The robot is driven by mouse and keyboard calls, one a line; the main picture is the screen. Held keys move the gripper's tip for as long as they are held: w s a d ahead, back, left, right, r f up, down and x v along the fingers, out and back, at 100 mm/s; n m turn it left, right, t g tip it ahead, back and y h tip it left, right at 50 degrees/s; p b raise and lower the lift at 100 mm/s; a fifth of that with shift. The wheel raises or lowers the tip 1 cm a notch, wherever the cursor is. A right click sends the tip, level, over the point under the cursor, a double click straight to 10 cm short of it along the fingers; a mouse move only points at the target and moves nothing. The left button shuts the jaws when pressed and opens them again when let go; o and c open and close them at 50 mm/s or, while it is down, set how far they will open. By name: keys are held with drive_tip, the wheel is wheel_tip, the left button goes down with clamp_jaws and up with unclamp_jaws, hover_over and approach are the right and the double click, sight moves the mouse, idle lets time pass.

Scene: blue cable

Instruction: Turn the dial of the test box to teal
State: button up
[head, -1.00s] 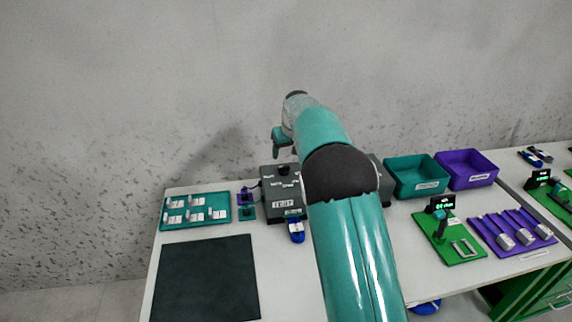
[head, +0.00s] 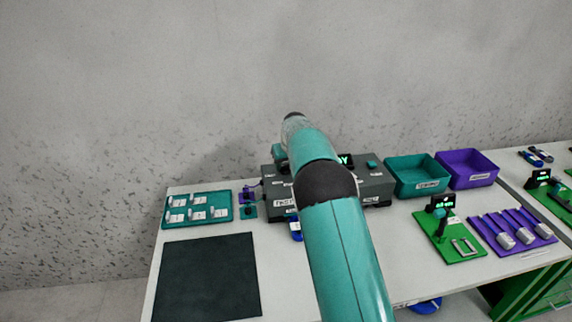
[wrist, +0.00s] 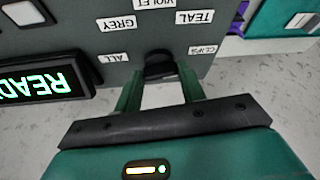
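The dark grey test box (head: 378,186) stands at the back of the table, partly hidden behind my arm in the head view. In the wrist view its panel (wrist: 110,45) shows upside-down labels, among them ALL, GREY, VIOLET and a TEAL label (wrist: 194,18). A lit green READY display (wrist: 45,85) is at the left. The black dial (wrist: 160,64) sits between the fingertips of my gripper (wrist: 160,75). The fingers are apart, one on each side of the dial; whether they touch it is unclear. The dial's pointer direction cannot be made out.
A teal bin (head: 417,176) and a violet bin (head: 467,168) stand right of the box. A teal tray (head: 197,209) with white-labelled parts is at left, behind a dark mat (head: 207,278). A green fixture (head: 449,235) and a violet rack (head: 512,234) stand at right.

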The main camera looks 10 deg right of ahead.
drive_tip(key=shift+c, duration=1.4)
drive_tip(key=n, duration=0.1)
drive_tip(key=n+y, duration=0.1)
drive_tip(key=n, duration=0.1)
drive_tip(key=shift+w+d+g, duration=0.15)
drive_tip(key=shift+d+g, duration=0.05)
drive_tip(key=shift+g, duration=0.1)
drive_tip(key=shift+w+n+g+y, duration=0.1)
drive_tip(key=shift+n+g+y, duration=0.25)
drive_tip(key=shift+n, duration=0.85)
drive_tip(key=shift+n+g+y, duration=0.15)
drive_tip(key=shift+n+y, duration=0.3)
drive_tip(key=shift+n, duration=0.75)
drive_tip(key=o, duration=1)
drive_tip(key=shift+f, duration=0.1)
